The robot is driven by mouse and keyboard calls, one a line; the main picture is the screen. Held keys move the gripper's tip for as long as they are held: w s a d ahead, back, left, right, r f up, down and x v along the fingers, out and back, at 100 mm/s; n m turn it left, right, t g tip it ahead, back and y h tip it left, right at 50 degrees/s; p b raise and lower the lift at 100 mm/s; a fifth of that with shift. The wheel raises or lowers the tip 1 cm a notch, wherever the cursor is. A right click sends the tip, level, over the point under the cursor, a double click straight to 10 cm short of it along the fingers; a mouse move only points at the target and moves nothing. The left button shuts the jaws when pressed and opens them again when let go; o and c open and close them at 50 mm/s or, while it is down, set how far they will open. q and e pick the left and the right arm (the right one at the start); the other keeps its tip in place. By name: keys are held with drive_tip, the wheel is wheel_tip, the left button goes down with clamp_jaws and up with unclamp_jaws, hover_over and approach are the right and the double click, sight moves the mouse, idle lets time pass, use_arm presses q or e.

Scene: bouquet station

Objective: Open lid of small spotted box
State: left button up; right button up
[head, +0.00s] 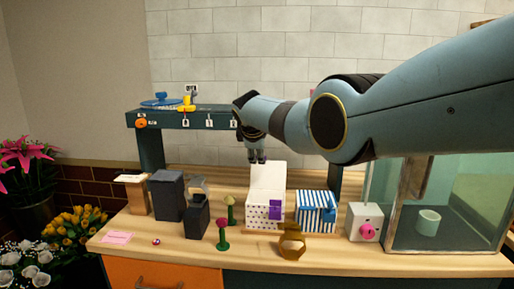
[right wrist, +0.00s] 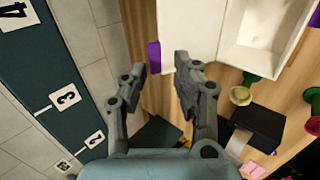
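The small spotted box (head: 257,214) stands mid-table, white with dark spots and a purple patch on its front. Its plain white lid (head: 266,180) stands up at the back, leaning backward. In the right wrist view the box's hollow white inside (right wrist: 262,38) shows, with the lid (right wrist: 184,22) beside it and a purple piece (right wrist: 153,56) at the lid's edge. My right gripper (head: 257,157) is above and behind the lid's top edge. Its fingers (right wrist: 163,68) are apart with nothing between them. My left gripper is not in view.
A blue-striped box (head: 312,210) stands close on the right, a brown-gold object (head: 291,243) in front. A dark shelf (head: 150,150) runs behind. A glass case (head: 450,205) stands right.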

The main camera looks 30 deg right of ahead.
drive_tip(key=v, duration=1.2)
drive_tip(key=shift+f, duration=0.15)
